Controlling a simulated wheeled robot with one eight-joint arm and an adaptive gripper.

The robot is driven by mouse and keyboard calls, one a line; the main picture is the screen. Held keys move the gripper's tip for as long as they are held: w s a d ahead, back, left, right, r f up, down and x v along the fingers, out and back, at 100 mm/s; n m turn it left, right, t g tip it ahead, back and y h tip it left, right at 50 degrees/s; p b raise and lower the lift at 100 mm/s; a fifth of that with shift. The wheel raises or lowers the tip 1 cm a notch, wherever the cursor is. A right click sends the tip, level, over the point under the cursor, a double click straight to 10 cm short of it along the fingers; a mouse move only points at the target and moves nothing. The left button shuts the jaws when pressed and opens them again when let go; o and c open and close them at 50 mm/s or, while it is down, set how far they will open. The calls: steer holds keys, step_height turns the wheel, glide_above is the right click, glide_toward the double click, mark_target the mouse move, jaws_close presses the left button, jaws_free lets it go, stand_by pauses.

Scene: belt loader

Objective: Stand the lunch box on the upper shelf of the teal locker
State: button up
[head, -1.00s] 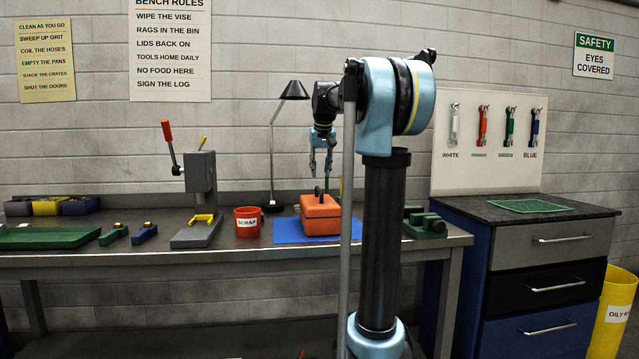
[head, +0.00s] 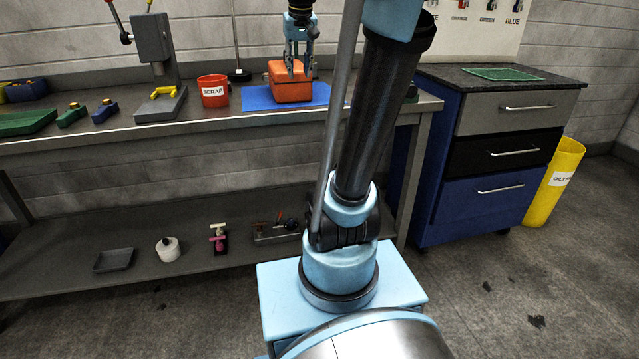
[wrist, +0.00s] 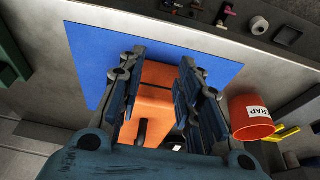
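The lunch box, an orange box (head: 290,88), sits on a blue mat (head: 256,99) on the workbench. My gripper (head: 300,70) is over it, pointing down, with its fingers apart in front of or around the box's top. In the wrist view the orange box (wrist: 158,105) shows between the two open fingers of my gripper (wrist: 158,75). A dark part, perhaps its handle, shows on the box near the palm; my gripper partly hides it. I cannot tell whether the fingers touch anything. The teal locker is not in view in these frames.
A red scrap bin (head: 213,91) stands left of the mat, with a grey press (head: 155,45) beyond it. A green block (wrist: 12,60) lies on the other side. A blue drawer cabinet (head: 432,150) and yellow bin (head: 554,182) stand right. Open floor lies at lower right.

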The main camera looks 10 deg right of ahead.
steer(key=s+f, duration=1.2)
steer(key=s, duration=0.1)
steer(key=shift+f+g, duration=0.15)
steer(key=shift+g, duration=0.55)
steer(key=s+f, duration=0.4)
steer(key=f, duration=0.1)
steer(key=s+f, duration=0.4)
steer(key=f, duration=0.1)
steer(key=s+f, duration=0.4)
steer(key=f, duration=0.1)
steer(key=shift+s+d+f, duration=0.1)
steer(key=shift+s+f, duration=0.05)
steer(key=shift+c, duration=0.6)
steer(key=shift+s+f, duration=0.25)
steer(key=shift+f, duration=0.1)
steer(key=shift+c, duration=0.4)
steer(key=shift+d, duration=0.1)
